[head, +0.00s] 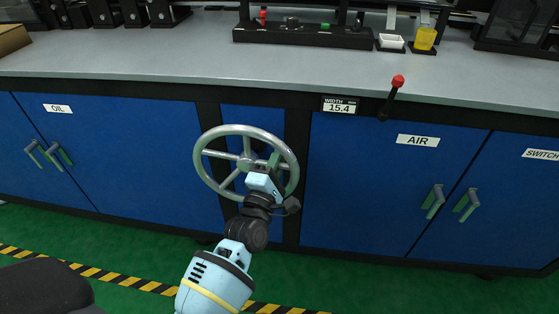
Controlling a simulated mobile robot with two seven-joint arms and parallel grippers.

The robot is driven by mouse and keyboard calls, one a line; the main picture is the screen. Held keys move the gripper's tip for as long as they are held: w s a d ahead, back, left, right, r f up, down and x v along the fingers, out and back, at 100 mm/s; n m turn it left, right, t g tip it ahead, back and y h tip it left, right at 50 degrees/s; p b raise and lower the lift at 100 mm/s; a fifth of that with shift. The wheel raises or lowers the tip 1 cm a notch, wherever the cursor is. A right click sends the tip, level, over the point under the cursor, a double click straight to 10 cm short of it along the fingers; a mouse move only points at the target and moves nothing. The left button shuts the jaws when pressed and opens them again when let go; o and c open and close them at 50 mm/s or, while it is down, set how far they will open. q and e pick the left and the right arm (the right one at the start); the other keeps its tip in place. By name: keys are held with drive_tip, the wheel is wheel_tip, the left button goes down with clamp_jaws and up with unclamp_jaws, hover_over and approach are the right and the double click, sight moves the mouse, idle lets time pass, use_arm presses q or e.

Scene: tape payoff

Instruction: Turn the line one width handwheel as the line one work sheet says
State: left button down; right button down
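The width handwheel (207,175) is a grey metal wheel with spokes, in front of the blue cabinet fronts. My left gripper (271,162) is in front of the wheel, just right of its hub and inside the rim. Its fingers overlap the hub and spoke area, and I cannot tell whether they grip anything. The width display (339,106) on the bench edge, up and right of the wheel, reads 15.4. My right gripper is not in view. I cannot make out a work sheet here.
A lever with a red knob (398,82) stands at the bench edge. Cabinet doors labelled OIL (58,108) and AIR (418,141) flank the wheel, with protruding handles (433,201). The grey benchtop (150,55) is clear at its front. Green floor with a hazard stripe lies below.

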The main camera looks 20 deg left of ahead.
use_arm(q)
drive_tip(key=shift+a+r+n+y, duration=0.15)
drive_tip(key=shift+r+n+y, duration=0.35)
drive_tip(key=shift+n, duration=0.5)
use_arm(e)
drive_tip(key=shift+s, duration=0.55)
use_arm(q)
drive_tip(key=c, duration=1.4)
unclamp_jaws()
drive_tip(key=shift+c, duration=0.2)
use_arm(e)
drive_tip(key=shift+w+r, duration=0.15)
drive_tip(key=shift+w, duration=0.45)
use_arm(q)
drive_tip(key=shift+s+f, duration=0.2)
drive_tip(key=shift+s, duration=0.35)
drive_tip(key=p+v, duration=0.1)
drive_tip(key=v, duration=0.5)
drive_tip(key=shift+s, duration=0.35)
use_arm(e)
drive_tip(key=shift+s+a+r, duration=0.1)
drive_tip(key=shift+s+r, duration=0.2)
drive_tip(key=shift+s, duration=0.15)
